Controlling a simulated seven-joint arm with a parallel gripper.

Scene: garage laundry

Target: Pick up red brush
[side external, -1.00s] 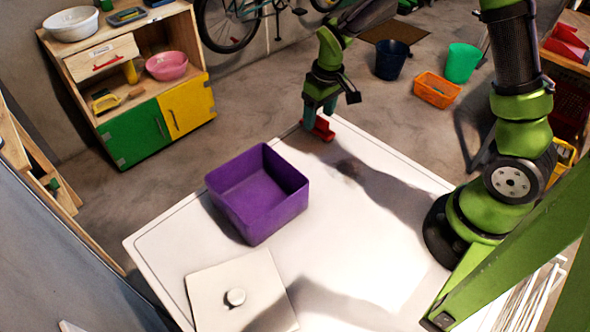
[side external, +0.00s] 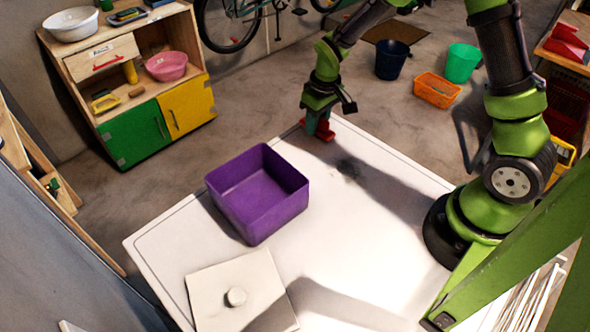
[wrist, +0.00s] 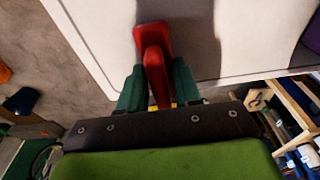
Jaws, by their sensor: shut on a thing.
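The red brush (side external: 327,133) is at the far edge of the white table (side external: 375,222) in the side external view. In the wrist view the red brush (wrist: 153,50) lies between the two dark green fingers. My gripper (side external: 318,122) points down over it and is shut on it. In the wrist view my gripper (wrist: 158,88) has a finger on each side of the red handle. Whether the brush still touches the table is hard to tell.
An open purple bin (side external: 258,195) stands on the table's left half. A flat white lid (side external: 215,290) with a round knob lies at the near left. The table's middle and right are clear. A wooden cabinet (side external: 105,62) stands behind on the left.

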